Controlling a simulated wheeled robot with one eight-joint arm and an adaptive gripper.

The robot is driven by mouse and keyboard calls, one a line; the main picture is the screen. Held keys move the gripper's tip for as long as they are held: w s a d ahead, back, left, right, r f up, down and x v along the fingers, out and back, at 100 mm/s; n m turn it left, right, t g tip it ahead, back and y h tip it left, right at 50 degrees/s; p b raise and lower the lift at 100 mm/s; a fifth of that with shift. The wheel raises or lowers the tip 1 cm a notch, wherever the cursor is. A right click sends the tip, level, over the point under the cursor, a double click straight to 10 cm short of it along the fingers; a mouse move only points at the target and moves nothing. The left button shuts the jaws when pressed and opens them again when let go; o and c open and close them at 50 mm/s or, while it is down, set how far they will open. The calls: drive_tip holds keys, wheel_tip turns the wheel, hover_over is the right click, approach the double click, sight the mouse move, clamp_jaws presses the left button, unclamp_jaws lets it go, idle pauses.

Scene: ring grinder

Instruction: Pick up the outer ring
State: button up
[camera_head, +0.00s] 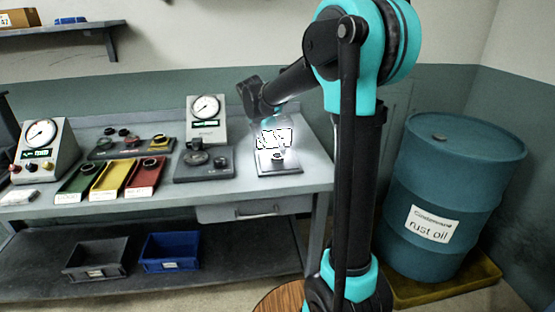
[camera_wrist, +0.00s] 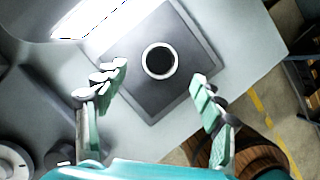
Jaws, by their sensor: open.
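A pale-rimmed ring with a dark centre (camera_wrist: 159,61), which looks like the outer ring, lies on a dark square plate (camera_wrist: 185,98) in the wrist view. In the head view the ring (camera_head: 277,156) is small, on the plate (camera_head: 265,168) at the right end of the bench. My gripper (camera_wrist: 159,76) is open and empty, one finger on each side of the ring in the picture. Its fingertips appear above the plate; their exact height is unclear. In the head view my gripper (camera_head: 273,137) is washed out by glare over the plate.
The grey bench (camera_head: 235,193) carries green, yellow and red trays (camera_head: 110,180), a dark fixture (camera_head: 205,165) and dial gauges (camera_head: 207,108). A blue drum (camera_head: 455,180) stands right of the bench. A round wooden stool top (camera_head: 272,302) is near my base.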

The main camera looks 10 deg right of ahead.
sight(277, 154)
drive_tip(key=shift+x, duration=2.35)
drive_tip(key=shift+w+d+r, duration=0.1)
drive_tip(key=shift+w, duration=0.05)
drive_tip(key=c, duration=1.4)
